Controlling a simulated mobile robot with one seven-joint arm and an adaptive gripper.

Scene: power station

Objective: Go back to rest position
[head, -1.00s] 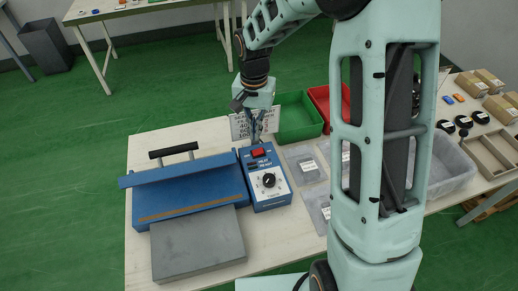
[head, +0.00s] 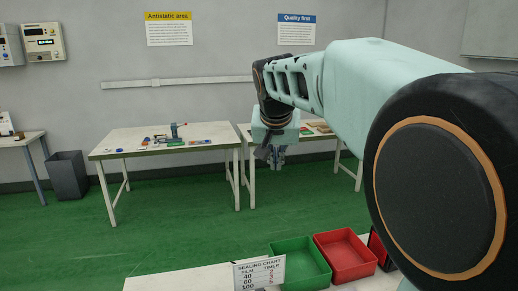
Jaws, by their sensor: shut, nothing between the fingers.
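My gripper (head: 272,158) hangs from my raised arm near the middle of the head view, fingers pointing down. It is shut and holds nothing. It is in the air above and behind the near workbench (head: 190,283), apart from everything. The blue sealing device seen earlier on the near bench is below the picture now.
A green bin (head: 299,265) and a red bin (head: 345,256) stand on the near bench, with a sealing chart sign (head: 259,274) beside them. A white table (head: 165,141) with small items and a second table (head: 318,133) stand by the back wall. Green floor lies between.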

